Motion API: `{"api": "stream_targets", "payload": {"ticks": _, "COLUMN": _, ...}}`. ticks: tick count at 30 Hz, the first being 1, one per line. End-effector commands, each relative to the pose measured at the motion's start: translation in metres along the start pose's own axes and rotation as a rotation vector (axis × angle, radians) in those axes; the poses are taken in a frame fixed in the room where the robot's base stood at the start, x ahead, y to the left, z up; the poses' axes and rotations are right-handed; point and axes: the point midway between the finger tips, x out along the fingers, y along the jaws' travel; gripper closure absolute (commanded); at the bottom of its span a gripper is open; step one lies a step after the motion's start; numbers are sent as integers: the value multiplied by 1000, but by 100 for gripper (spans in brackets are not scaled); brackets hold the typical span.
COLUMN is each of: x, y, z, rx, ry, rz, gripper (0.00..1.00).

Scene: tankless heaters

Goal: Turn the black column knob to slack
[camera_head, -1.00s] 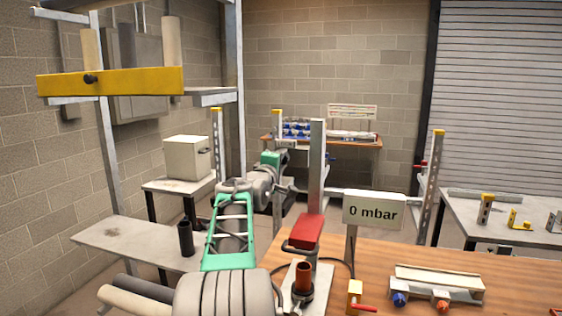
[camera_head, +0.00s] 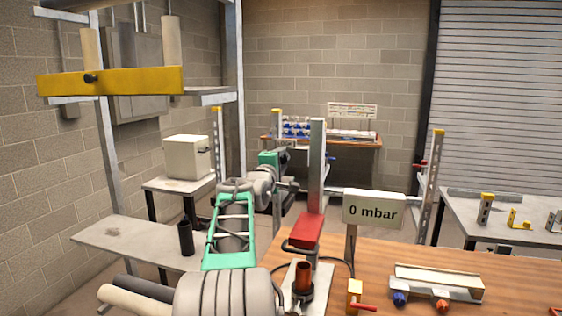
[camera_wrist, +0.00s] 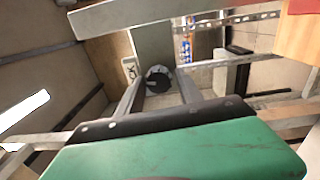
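The black column knob (camera_wrist: 158,79) shows in the wrist view as a dark round knob with a grey face. It lies ahead of my gripper, between the lines of its two fingers. My gripper (camera_wrist: 160,84) is open, with one finger on each side of the knob. I cannot tell whether the fingers touch it. A light label (camera_wrist: 130,70) ending in "CK" stands left of the knob. In the head view, my gripper is beside the grey upright column (camera_head: 317,165), and the knob cannot be made out there.
A red block (camera_head: 306,231) sits at the column's foot on the wooden bench (camera_head: 415,257). A "0 mbar" sign (camera_head: 373,209) stands to the right. A valve assembly (camera_head: 438,283) lies at the front right. A black cylinder (camera_head: 186,239) stands on the grey table at left.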

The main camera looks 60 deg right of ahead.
Motion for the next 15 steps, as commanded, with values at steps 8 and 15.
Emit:
{"api": "stream_targets", "payload": {"ticks": 8, "x": 0, "y": 0, "z": 0, "rx": 1, "ry": 0, "rz": 1, "gripper": 47}}
{"api": "stream_targets", "payload": {"ticks": 15, "x": -21, "y": 0, "z": 0, "rx": 2, "ry": 1, "rz": 4, "gripper": 47}}
